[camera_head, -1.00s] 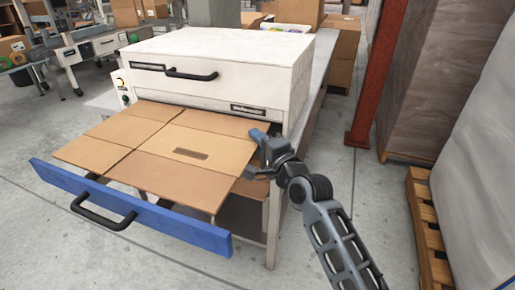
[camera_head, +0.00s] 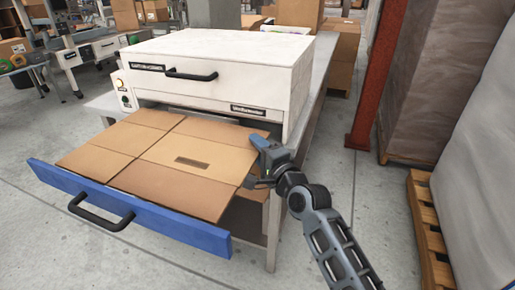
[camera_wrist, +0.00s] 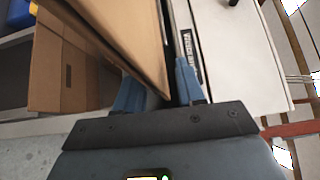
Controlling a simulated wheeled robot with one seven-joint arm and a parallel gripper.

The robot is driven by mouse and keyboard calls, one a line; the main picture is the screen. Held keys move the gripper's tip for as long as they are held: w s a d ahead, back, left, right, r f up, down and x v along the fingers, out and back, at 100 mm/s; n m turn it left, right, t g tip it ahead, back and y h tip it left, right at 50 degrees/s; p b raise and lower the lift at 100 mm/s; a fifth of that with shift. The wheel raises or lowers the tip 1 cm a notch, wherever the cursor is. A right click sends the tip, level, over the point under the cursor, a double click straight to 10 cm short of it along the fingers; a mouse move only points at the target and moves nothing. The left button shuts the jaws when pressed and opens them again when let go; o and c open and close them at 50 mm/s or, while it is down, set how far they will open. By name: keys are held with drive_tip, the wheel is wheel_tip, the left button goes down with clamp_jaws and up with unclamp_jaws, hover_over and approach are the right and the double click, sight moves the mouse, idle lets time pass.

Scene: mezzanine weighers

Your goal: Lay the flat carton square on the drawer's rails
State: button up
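The flat carton (camera_head: 150,155) is a wide tan sheet with fold lines and a dark slot. It lies over the pulled-out drawer with the blue front (camera_head: 130,208), its front edge close behind that front. It looks roughly in line with the drawer. The rails are hidden under it. My gripper (camera_head: 262,150) is at the carton's right edge, towards the machine. In the wrist view its blue fingers (camera_wrist: 158,85) stand on either side of the carton's edge (camera_wrist: 150,62), and the carton partly covers one finger.
The white machine body (camera_head: 220,75) stands right behind the drawer on a metal table (camera_head: 322,75). A brown box (camera_head: 247,215) sits under the drawer. A red post (camera_head: 375,80) and a wooden pallet (camera_head: 428,235) stand to the right. Floor is clear in front.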

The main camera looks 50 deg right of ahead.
drive_tip(key=shift+r, duration=0.15)
drive_tip(key=s+a+n+y, duration=0.2)
drive_tip(key=s+a+n, duration=0.5)
drive_tip(key=s, duration=0.5)
drive_tip(key=s+a+n+g+y, duration=0.1)
drive_tip(key=s+a+n+y, duration=0.1)
drive_tip(key=s+a+n, duration=0.5)
drive_tip(key=s+a+f+n+g+y+b, duration=0.1)
drive_tip(key=s+a+n, duration=0.7)
drive_tip(key=s, duration=1)
drive_tip(key=shift+s+a+y, duration=0.15)
drive_tip(key=shift+a+y, duration=0.3)
drive_tip(key=shift+y, duration=0.15)
